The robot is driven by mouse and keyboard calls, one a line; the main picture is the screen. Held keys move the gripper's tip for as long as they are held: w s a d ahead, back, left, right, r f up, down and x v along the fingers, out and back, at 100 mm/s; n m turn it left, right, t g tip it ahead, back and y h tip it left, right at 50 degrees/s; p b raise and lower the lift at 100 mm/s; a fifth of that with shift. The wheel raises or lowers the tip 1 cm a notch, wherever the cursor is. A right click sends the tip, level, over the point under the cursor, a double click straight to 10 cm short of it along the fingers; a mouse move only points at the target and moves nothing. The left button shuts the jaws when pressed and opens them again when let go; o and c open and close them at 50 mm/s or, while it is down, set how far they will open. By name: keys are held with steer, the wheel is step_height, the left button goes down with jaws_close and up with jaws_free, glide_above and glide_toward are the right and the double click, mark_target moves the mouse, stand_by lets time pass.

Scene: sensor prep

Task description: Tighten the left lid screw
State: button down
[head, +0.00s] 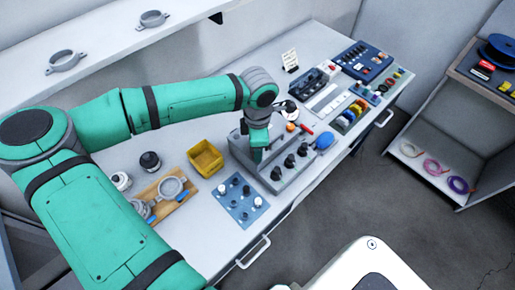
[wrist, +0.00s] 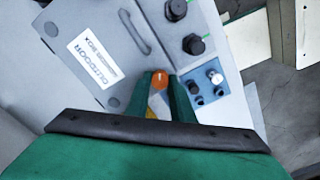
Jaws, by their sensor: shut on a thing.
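The grey sensor box (head: 240,150) stands on the bench in the head view, with black cable glands (head: 290,160) along its front. The wrist view shows its lid (wrist: 110,75) with a white label (wrist: 92,58) and small dark round spots near its edges, one of them (wrist: 113,102) left of my fingers; I cannot tell which is the left lid screw. My gripper (wrist: 160,95) points down over the box and is shut on an orange-ended tool (wrist: 160,80), which shows between the green fingers. The tool's lower end and any contact with a screw are hidden.
A blue mat (head: 232,207) with small black and white fittings lies in front of the box. A yellow bin (head: 205,158) and a wooden board (head: 150,193) with rings are to the left. A red-handled tool (head: 307,129) and part trays are to the right.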

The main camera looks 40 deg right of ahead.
steer(key=m, duration=0.6)
steer(key=shift+d, duration=0.15)
steer(key=m, duration=0.6)
steer(key=shift+m, duration=0.3)
steer(key=c, duration=1.5)
jaws_free()
steer(key=shift+c, duration=0.2)
step_height(320, 180, up, 11)
steer(key=shift+f, duration=0.1)
